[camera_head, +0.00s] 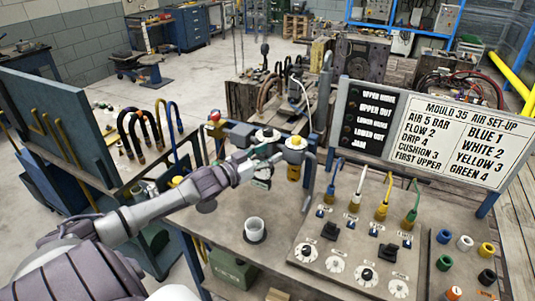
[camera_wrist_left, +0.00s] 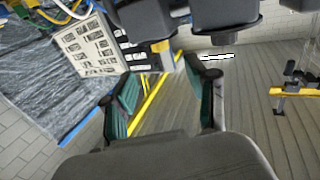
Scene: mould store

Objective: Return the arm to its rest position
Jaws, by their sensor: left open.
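My left arm (camera_head: 140,220) reaches in from the lower left over the workbench (camera_head: 215,215). My left gripper (camera_head: 268,165) is above the bench, in front of the yellow-bodied air fittings (camera_head: 294,160). In the picture it lies close to them; I cannot tell if it touches. In the left wrist view the two green-padded fingers (camera_wrist_left: 160,92) stand wide apart with nothing between them. My right gripper is not in view.
Curved hoses (camera_head: 140,135) and a blue board (camera_head: 55,125) are at left.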

